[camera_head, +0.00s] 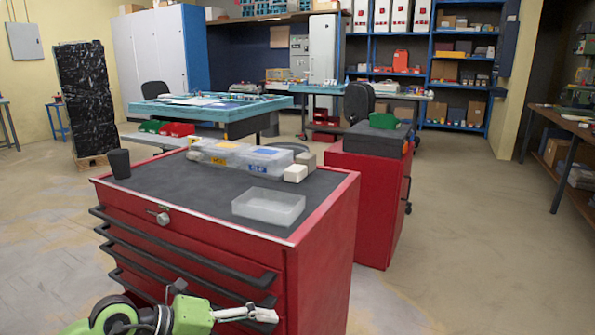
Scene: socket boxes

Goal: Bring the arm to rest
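My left arm is green and comes in at the bottom left, low in front of the red tool cabinet (225,250). Its gripper (272,315) points to the right, below the level of the cabinet top and near the drawer fronts. It is seen from the side and is small, so I cannot tell whether its fingers are open or shut. No object shows at its fingertips. My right arm and gripper are not in view.
On the cabinet top are a black cup (119,163), lidded clear boxes (222,152), an open clear tray (268,207) and small white blocks (295,173). Drawer handles (180,246) stick out near the gripper. A second red cabinet (365,205) stands behind. Floor at right is clear.

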